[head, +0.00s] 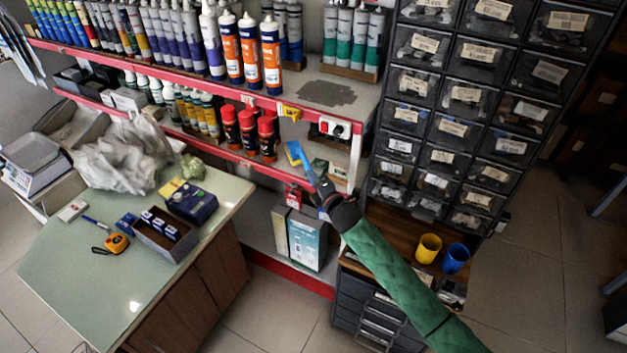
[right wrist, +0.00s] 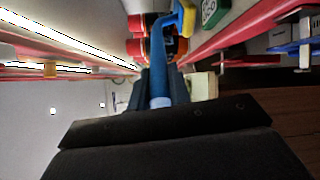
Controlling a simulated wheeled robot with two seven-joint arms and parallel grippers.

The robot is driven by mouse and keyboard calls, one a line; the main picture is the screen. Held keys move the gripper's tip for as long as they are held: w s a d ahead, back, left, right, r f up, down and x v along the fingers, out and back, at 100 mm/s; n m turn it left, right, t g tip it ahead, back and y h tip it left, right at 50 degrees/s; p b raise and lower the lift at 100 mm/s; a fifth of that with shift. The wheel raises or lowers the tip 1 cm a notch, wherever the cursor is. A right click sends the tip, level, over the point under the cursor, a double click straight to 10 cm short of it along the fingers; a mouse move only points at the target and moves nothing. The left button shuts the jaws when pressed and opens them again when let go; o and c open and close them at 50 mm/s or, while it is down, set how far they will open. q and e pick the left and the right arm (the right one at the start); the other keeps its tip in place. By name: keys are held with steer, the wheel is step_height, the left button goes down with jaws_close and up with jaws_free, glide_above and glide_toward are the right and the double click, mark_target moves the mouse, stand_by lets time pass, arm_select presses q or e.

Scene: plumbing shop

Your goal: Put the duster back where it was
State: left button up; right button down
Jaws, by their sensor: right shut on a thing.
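The duster (head: 308,168), as far as it shows, is a slim blue stick that slants up and left from my right gripper (head: 325,194). The gripper is shut on its lower end. In the right wrist view, the duster (right wrist: 160,72) runs up from the jaws, which are mostly hidden behind my dark wrist. It bends near a yellow and blue piece (right wrist: 187,18); I cannot tell whether this piece belongs to the duster or lies behind it. The gripper is in front of the lower red-edged shelf (head: 222,152). My left gripper is not in view.
The upper shelf (head: 362,100) holds tubes and has a grey patch. Red-capped cans (head: 248,133) stand left of the duster. A drawer cabinet (head: 455,120) rises at right. Yellow (head: 428,248) and blue (head: 456,258) cups stand below it. A glass-topped counter (head: 95,285) is at left.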

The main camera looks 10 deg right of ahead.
steer(key=shift+f, duration=0.65)
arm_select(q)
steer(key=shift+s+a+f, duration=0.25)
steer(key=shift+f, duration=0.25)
arm_select(e)
steer(key=c, duration=1.7)
jaws_free()
steer(key=shift+f, duration=0.1)
steer(key=shift+c, duration=0.2)
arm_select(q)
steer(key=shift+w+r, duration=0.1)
arm_select(e)
steer(key=o, duration=0.4)
steer(key=shift+o, duration=0.2)
